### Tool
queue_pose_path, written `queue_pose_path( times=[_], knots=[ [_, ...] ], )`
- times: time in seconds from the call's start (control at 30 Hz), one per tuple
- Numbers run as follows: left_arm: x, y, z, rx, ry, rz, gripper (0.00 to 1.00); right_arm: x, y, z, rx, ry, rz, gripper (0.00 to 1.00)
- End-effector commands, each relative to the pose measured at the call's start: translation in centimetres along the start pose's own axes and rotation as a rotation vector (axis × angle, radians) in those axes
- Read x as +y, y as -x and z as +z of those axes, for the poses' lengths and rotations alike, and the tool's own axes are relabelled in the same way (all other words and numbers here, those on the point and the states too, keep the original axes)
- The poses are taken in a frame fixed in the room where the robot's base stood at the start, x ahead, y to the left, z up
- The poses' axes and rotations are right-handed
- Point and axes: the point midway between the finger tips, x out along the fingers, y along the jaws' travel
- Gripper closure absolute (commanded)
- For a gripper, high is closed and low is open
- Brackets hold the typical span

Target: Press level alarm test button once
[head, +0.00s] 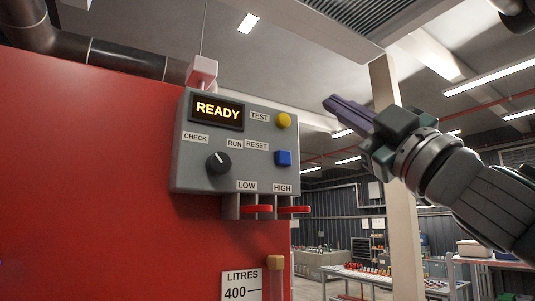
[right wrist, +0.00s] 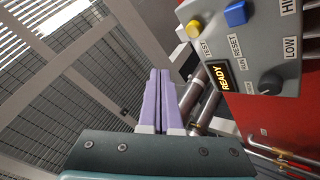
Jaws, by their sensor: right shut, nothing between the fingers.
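The grey level alarm box (head: 200,150) is fixed on the red tank, with a lit display (head: 216,111) reading READY. The yellow round button (head: 284,121) labelled TEST is at its upper right; it also shows in the right wrist view (right wrist: 194,28). My right gripper (head: 328,101) is shut and empty, to the right of the box and a little above the button's height, apart from it. In the right wrist view its purple fingers (right wrist: 159,72) lie together, with the box off to their upper right. My left gripper is not in view.
Below TEST is a blue RESET button (head: 283,158). A black knob (head: 218,162) sits at lower left of the box, and red LOW and HIGH levers (head: 257,209) stick out underneath. A pale post (head: 396,180) stands behind my right arm. Pipes (head: 120,60) run above the tank.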

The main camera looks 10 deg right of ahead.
Motion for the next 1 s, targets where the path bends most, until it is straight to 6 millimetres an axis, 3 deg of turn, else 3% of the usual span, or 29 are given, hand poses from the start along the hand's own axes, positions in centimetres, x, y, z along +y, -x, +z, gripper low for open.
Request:
queue_pose_path(
  times=[0.17, 0.5, 0.67, 1.0],
  knots=[
    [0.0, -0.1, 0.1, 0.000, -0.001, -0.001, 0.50, 0.4, -1.0, -1.5, 0.080, 0.042, -0.026, 1.00],
    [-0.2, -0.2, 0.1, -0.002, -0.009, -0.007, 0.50, 0.3, -1.0, -1.5, 0.082, 0.043, -0.027, 1.00],
    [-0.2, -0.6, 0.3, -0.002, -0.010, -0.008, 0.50, -0.1, -1.6, -1.0, 0.082, 0.040, -0.023, 1.00],
    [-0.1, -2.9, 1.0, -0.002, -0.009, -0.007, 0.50, -2.7, -4.8, 1.3, 0.081, 0.039, -0.024, 1.00]
  ],
)
